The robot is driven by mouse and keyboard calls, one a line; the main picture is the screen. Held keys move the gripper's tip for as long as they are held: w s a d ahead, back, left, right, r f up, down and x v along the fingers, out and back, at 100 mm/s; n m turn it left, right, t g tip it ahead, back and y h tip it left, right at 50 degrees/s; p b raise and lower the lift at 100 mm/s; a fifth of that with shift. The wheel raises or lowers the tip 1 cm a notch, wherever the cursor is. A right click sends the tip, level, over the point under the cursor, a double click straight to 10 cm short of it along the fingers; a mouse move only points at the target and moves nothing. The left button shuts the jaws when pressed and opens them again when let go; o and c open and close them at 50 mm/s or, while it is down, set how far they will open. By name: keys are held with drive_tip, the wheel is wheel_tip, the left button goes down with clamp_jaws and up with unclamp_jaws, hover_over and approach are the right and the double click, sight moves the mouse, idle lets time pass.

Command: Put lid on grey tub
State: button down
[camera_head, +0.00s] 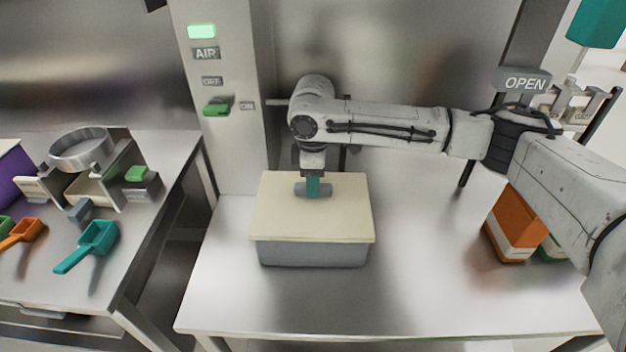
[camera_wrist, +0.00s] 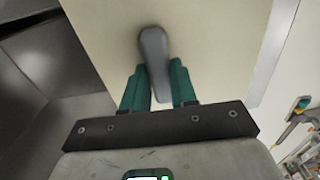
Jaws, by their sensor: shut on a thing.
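The grey tub (camera_head: 312,253) stands on the steel table in the head view. The cream lid (camera_head: 330,222) lies over its top and looks level, covering the opening; whether it is fully seated I cannot tell. The lid has a grey handle (camera_head: 299,189) on its upper face. My gripper (camera_head: 313,186) is above the lid, pointing down, with its teal fingers shut on the handle. In the wrist view the handle (camera_wrist: 153,45) runs between the two teal fingers, against the cream lid (camera_wrist: 215,40). The inside of the tub is hidden.
An orange and white box (camera_head: 515,222) stands at the right. A side bench at the left holds a teal scoop (camera_head: 92,243), an orange scoop (camera_head: 22,232) and a round sieve (camera_head: 80,150).

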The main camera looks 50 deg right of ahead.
drive_tip(key=shift+c, duration=1.2)
unclamp_jaws()
drive_tip(key=shift+r, duration=0.15)
drive_tip(key=shift+r+p, duration=3.35)
drive_tip(key=shift+p, duration=0.1)
drive_tip(key=shift+c, duration=0.5)
clamp_jaws()
